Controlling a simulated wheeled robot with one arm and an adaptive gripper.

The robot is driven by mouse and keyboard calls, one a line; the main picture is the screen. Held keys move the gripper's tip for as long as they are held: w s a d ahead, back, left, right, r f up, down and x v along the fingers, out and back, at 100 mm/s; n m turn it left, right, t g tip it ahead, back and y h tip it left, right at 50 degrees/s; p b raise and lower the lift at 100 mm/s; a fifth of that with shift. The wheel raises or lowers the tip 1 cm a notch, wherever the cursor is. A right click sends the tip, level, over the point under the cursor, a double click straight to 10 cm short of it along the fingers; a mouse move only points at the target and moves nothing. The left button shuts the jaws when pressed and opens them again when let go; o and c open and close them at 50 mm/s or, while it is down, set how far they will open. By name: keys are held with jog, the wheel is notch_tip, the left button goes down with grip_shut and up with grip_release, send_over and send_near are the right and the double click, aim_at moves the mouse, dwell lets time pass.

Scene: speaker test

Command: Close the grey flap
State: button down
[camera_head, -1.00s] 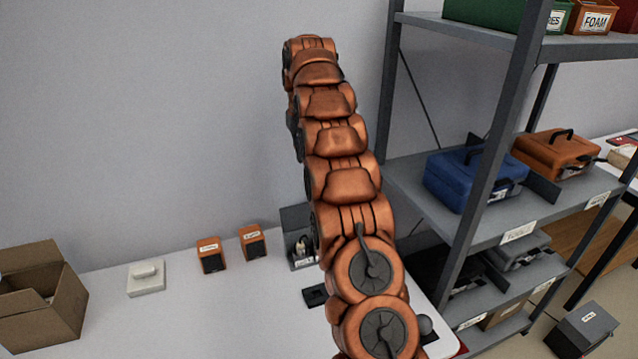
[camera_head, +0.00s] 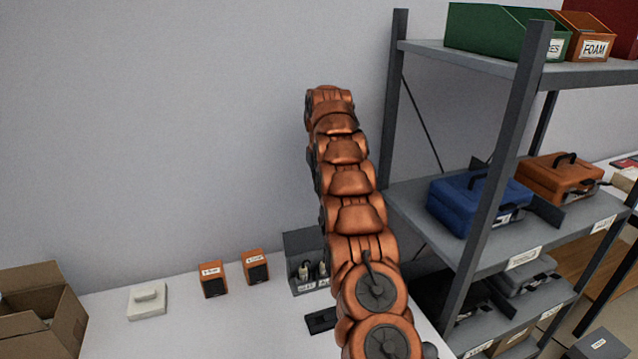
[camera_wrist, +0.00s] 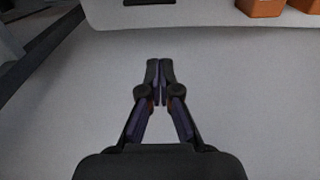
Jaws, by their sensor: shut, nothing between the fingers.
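A grey open-topped box (camera_head: 304,278) stands at the back of the white table, with two small pale items in it. Its tall grey back panel (camera_head: 303,243) stands upright and may be the grey flap; I cannot tell for sure. My arm partly covers the box's right side. In the wrist view, my gripper (camera_wrist: 160,64) is shut and empty, with its fingertips together in front of a plain grey-white surface. It is apart from the table edge at the top of that view. My gripper cannot be made out in the head view.
Two small orange speakers (camera_head: 213,280) stand left of the box. A white device (camera_head: 147,301) and a cardboard box (camera_head: 40,315) are farther left. A black pad (camera_head: 320,320) lies in front. A grey shelf rack (camera_head: 515,130) with cases stands close on the right.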

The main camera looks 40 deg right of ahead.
jog(key=s+f+p, duration=0.3)
jog(key=f+p, duration=0.1)
jog(key=f, duration=0.2)
jog(key=shift+a+f, duration=0.15)
jog(key=shift+a, duration=0.25)
dwell(0.5)
jog(key=shift+s+b, duration=0.1)
jog(key=shift+b, duration=0.3)
